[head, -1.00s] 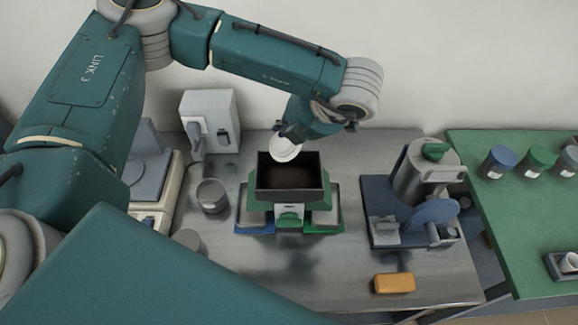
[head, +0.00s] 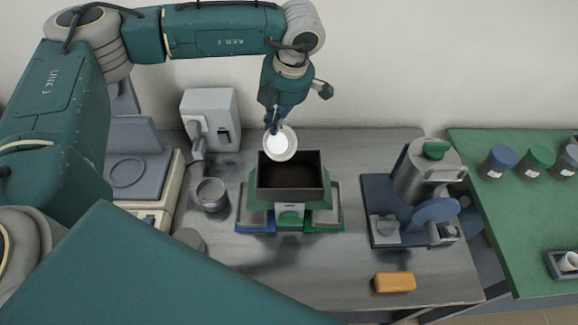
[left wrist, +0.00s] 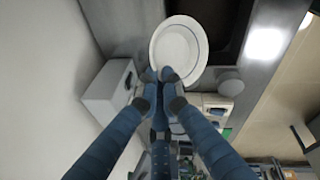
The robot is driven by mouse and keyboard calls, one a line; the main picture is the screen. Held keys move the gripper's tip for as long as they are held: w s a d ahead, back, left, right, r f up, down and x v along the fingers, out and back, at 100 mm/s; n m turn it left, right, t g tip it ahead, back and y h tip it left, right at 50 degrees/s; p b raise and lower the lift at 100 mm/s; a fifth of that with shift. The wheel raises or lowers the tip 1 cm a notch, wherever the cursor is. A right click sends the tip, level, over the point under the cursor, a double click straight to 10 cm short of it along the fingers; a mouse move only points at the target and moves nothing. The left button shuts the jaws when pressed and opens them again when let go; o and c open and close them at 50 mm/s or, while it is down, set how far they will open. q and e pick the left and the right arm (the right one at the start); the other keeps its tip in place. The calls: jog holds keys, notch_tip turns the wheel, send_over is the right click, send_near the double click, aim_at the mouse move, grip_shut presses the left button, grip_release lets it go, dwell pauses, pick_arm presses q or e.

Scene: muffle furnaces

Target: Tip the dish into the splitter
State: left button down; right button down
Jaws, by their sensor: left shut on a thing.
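The white dish (head: 281,144) is at the back rim of the splitter (head: 291,195), turned with its inner face toward the head camera. Its inside looks white and bare. My left gripper (head: 271,124) is shut on the dish's upper edge from behind. In the left wrist view the dish (left wrist: 180,50) sits beyond my closed fingertips (left wrist: 160,75). The splitter has a dark open hopper with brown material in it. Whether the dish touches the rim I cannot tell. My right gripper is not in view.
A blue tray (head: 255,222) and a green tray (head: 325,220) sit beside the splitter's base. A metal cup (head: 211,194) stands to its left, a grey mill (head: 425,180) to its right. An orange block (head: 394,282) lies in front. A grey device (head: 209,118) stands behind.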

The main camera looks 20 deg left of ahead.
pick_arm(q)
jog(key=shift+d+r, duration=0.1)
jog(key=shift+d, duration=0.1)
jog(key=a+f+g+h, duration=0.1)
jog(key=w+a+f+g+h, duration=0.1)
jog(key=h, duration=0.1)
jog(key=shift+w, duration=0.1)
jog(key=shift+d, duration=0.1)
jog(key=h+b, duration=0.1)
jog(key=f+g+h+b, duration=0.1)
jog(key=a+f+g+h, duration=0.1)
jog(key=shift+w+f+h+b, duration=0.15)
jog(key=shift+w+h+b, duration=0.15)
jog(key=shift+h+b, duration=0.1)
